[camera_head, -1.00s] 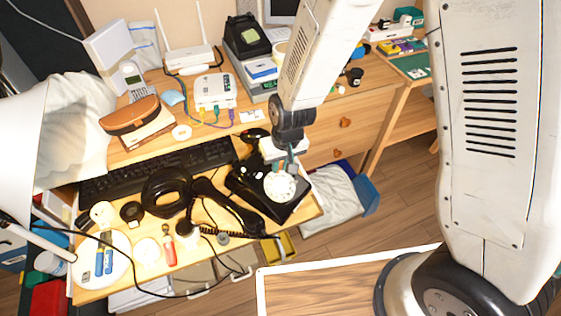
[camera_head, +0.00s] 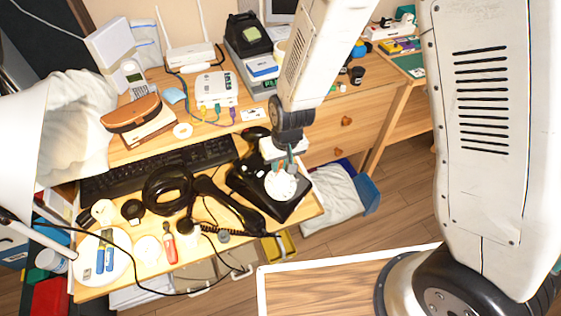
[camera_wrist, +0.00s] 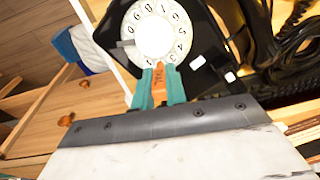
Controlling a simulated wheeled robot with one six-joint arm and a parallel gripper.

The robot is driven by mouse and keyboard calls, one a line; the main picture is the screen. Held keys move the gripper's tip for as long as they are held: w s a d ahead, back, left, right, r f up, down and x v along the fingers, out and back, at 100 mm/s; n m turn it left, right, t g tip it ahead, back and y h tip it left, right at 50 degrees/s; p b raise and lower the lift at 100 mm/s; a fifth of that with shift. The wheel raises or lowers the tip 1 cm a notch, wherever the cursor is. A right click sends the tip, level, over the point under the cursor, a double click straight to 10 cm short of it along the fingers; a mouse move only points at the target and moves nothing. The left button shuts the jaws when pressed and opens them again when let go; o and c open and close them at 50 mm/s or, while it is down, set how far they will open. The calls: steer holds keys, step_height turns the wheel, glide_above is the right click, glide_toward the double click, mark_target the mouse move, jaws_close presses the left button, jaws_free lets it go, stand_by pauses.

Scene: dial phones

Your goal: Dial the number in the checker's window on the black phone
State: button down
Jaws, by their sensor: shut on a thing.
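The black phone (camera_head: 268,208) stands on the front right of the desk, with a white rotary dial (camera_head: 281,184). The dial (camera_wrist: 155,32) fills the top middle of the wrist view. The black handset (camera_head: 226,204) lies off the phone, to its left. My gripper (camera_head: 290,158), with teal fingers (camera_wrist: 160,70), is shut on an orange stick (camera_wrist: 159,86). The stick's tip is at or just over the dial's near rim; contact cannot be told. A dark device with a pale green window (camera_head: 251,33) at the back may be the checker. Its number is unreadable.
A black keyboard (camera_head: 155,170), a coiled black cable (camera_head: 167,190) and a brown case (camera_head: 131,113) lie left of the phone. A white box with cables (camera_head: 215,89) and a router (camera_head: 190,56) stand behind. The desk's right edge is close to the phone.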

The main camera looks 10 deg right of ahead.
steer(key=shift+d, duration=0.1)
stand_by(0.3)
steer(key=shift+d+f, duration=0.2)
steer(key=shift+d, duration=0.3)
steer(key=shift+d+f, duration=0.25)
steer(key=shift+d, duration=0.3)
steer(key=shift+s+d, duration=0.1)
steer(key=shift+s+d+f, duration=0.25)
steer(key=shift+d, duration=0.15)
